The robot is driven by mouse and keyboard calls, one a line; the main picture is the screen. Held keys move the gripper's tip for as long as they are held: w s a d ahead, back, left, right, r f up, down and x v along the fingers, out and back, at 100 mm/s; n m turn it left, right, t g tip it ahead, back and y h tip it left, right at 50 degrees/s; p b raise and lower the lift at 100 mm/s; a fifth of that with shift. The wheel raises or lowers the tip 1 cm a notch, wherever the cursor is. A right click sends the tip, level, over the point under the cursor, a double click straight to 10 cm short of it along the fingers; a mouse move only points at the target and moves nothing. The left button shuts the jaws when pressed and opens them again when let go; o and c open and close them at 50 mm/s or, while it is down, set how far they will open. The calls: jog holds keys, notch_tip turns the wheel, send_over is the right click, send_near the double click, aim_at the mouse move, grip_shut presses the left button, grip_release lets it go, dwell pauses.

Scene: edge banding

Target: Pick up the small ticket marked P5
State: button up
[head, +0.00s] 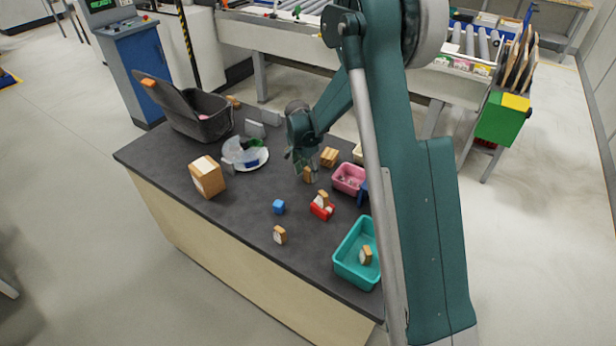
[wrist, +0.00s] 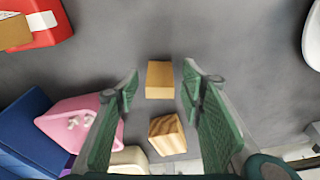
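My gripper (head: 302,165) is low over the dark table, near its middle. In the wrist view my gripper (wrist: 159,77) is open, with a plain tan block (wrist: 160,80) lying in line with the gap between its green fingers. The same tan block (head: 309,175) shows just below the fingers in the head view. No P5 mark is readable in either view. Small wooden pieces with white faces stand at the front (head: 280,235), in a red holder (head: 317,212) and in the teal tray (head: 346,268).
A striped wooden block (wrist: 167,135) lies close to the tan one. A pink bin (head: 348,179) and a blue bin (wrist: 30,130) are beside them.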

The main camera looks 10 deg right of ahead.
jog(key=shift+d+f, duration=0.1)
jog(key=shift+f, duration=0.6)
jog(key=c, duration=0.8)
